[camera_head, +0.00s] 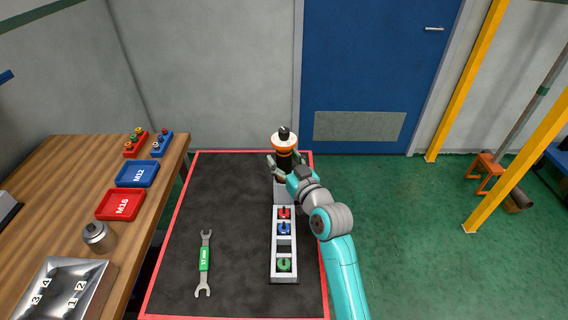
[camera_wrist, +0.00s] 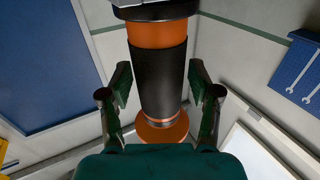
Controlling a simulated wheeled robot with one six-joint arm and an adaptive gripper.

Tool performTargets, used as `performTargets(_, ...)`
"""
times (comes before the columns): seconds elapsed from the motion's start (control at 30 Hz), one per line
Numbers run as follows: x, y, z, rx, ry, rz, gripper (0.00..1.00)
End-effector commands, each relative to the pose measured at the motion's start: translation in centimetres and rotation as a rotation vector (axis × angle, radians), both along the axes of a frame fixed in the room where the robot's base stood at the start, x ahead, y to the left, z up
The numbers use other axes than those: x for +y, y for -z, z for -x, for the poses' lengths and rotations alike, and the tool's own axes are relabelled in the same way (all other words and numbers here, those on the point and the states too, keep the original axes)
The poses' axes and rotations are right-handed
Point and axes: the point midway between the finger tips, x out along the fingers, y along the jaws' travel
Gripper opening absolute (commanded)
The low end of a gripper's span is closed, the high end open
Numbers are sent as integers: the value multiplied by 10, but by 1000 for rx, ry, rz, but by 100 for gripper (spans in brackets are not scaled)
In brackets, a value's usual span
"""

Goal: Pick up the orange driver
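The orange driver (camera_head: 284,147) stands upright, with a black grip, orange bands and a white-and-black top. It is at the far end of the grey rack (camera_head: 271,256). My gripper (camera_head: 283,170) is around its black grip. In the wrist view the driver (camera_wrist: 160,75) fills the space between the two fingers of my gripper (camera_wrist: 162,88), which lie against both sides. Its lower end is partly hidden in the head view, so I cannot tell whether it still sits in the rack.
The rack also holds red (camera_head: 284,213), blue (camera_head: 284,228) and green (camera_head: 284,264) pieces. A green wrench (camera_head: 205,262) lies on the black mat (camera_head: 235,200). A wooden bench (camera_head: 60,180) with red (camera_head: 120,205) and blue (camera_head: 137,174) trays stands at left.

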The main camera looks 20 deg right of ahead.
Motion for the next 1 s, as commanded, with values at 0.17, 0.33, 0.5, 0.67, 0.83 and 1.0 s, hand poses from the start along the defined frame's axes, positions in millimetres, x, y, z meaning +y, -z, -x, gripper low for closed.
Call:
performTargets(0.17,0,0,0,0,0,0,10)
performTargets(0.33,0,-3,0,-5,0,-1,0)
performTargets(0.5,0,-3,0,-5,0,0,0)
performTargets(0.67,0,-15,0,-9,0,1,0)
performTargets(0.83,0,-43,0,-11,0,0,0)
performTargets(1.0,0,-84,0,-12,1,1,0)
